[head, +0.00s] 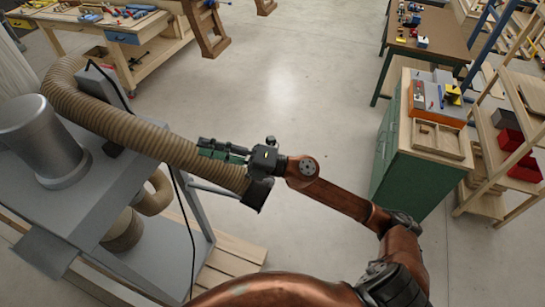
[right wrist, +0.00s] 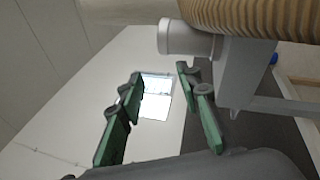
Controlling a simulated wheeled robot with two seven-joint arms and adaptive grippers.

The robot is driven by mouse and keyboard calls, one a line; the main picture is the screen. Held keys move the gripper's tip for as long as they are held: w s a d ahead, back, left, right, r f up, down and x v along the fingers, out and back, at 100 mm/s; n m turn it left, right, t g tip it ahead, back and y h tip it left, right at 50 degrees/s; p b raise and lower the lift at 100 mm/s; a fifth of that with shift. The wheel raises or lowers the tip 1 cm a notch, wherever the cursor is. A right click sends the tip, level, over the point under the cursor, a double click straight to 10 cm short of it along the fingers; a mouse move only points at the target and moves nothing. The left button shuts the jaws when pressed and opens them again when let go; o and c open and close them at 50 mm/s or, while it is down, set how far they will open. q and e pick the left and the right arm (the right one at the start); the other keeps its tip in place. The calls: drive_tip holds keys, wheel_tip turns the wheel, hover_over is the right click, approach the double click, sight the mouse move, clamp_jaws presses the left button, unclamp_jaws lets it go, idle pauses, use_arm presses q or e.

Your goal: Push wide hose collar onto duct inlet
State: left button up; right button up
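A ribbed tan hose (head: 135,130) arches from the grey machine at the left, and its free end lies just under my right gripper. A dark cuff-like piece (head: 258,194) shows at that end, probably the wide collar; my wrist partly covers the junction. A grey metal cylinder (head: 42,145), likely the duct inlet, stands on the machine, apart from the cuff. It also shows in the right wrist view (right wrist: 188,38), beside the hose (right wrist: 250,16). My right gripper (head: 205,150) points left above the hose. Its green fingers (right wrist: 158,84) are apart with nothing between them. My left gripper is out of view.
The grey machine top (head: 115,185) fills the left side, with a black cable (head: 185,220) hanging beside it. A green cabinet (head: 400,165) with a wooden tray (head: 438,140) and a shelf rack stand at the right. The floor (head: 285,85) between the benches is clear.

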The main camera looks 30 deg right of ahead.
drive_tip(key=s+a+n+g, duration=0.3)
drive_tip(key=n+g, duration=0.2)
drive_tip(key=n+g+h, duration=0.4)
drive_tip(key=n+h, duration=0.3)
drive_tip(key=h, duration=0.8)
approach(256, 185)
drive_tip(key=f+b, duration=0.1)
drive_tip(key=w+f+b, duration=0.1)
drive_tip(key=f+b, duration=0.1)
drive_tip(key=w+d+f+b, duration=0.1)
drive_tip(key=f, duration=0.1)
drive_tip(key=shift+w+f+b, duration=0.1)
drive_tip(key=shift+f+b, duration=0.15)
drive_tip(key=shift+b, duration=0.05)
drive_tip(key=shift+w+a+f+b, duration=0.2)
drive_tip(key=shift+f+b, duration=0.15)
drive_tip(key=shift+f, duration=0.15)
clamp_jaws()
